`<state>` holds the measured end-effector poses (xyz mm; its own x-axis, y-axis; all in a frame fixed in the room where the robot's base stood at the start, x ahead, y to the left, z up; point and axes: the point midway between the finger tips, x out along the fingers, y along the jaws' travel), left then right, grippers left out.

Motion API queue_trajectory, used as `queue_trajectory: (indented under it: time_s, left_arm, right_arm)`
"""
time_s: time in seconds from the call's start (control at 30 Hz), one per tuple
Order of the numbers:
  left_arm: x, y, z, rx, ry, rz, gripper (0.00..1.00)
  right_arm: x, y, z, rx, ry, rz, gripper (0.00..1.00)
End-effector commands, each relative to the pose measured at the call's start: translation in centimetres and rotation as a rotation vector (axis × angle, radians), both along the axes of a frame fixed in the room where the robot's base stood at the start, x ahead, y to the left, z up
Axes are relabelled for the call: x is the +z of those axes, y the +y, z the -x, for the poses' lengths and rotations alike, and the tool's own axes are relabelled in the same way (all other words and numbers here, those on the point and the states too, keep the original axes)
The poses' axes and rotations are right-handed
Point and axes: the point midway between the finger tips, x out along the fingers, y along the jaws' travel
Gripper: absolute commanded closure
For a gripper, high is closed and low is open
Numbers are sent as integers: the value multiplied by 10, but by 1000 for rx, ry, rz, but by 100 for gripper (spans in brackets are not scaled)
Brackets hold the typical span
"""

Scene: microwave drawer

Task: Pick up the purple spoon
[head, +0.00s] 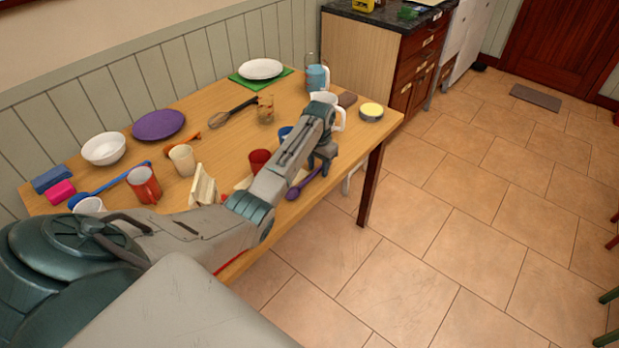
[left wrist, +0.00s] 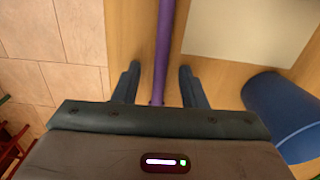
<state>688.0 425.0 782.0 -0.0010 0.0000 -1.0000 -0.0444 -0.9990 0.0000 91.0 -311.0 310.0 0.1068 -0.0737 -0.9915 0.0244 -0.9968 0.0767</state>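The purple spoon (head: 297,192) lies near the front edge of the wooden table in the head view, partly hidden by my left arm. My left gripper (head: 322,162) points down over it. In the left wrist view, the spoon's purple handle (left wrist: 163,45) runs between the two dark fingers of the left gripper (left wrist: 159,88). The fingers are open, with a gap on each side of the handle. Whether the fingertips are level with the handle is hard to tell. My right gripper is in neither view.
A blue cup (left wrist: 285,108) stands right of the fingers in the left wrist view. A red cup (head: 259,159), a white mug (head: 338,112) and a round tin (head: 371,111) stand around my arm. The table's front edge (head: 384,143) is close, with open floor beyond.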

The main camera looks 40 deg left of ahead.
Motion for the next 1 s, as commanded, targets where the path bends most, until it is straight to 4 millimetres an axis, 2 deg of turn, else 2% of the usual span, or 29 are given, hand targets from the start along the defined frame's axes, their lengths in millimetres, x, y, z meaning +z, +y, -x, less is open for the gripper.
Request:
queue_trajectory:
  time_s: [0.07,0.2,0.27,0.67,0.77,0.93,1.0]
  left_arm:
    - [0,0,0,0,0,0,64]
    - [0,0,0,0,0,0,91]
    - [1,0,0,0,0,0,100]
    - [4,0,-1,0,-2,0,100]
    - [11,0,-1,0,-4,-1,100]
    - [35,1,-2,-1,-6,-2,100]
    - [35,-12,5,-3,-2,1,100]
  right_arm:
    - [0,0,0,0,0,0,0]
    - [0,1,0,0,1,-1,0]
    - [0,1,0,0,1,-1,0]
    - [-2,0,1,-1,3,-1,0]
    - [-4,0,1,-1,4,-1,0]
    - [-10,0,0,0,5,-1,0]
    - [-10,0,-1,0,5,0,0]
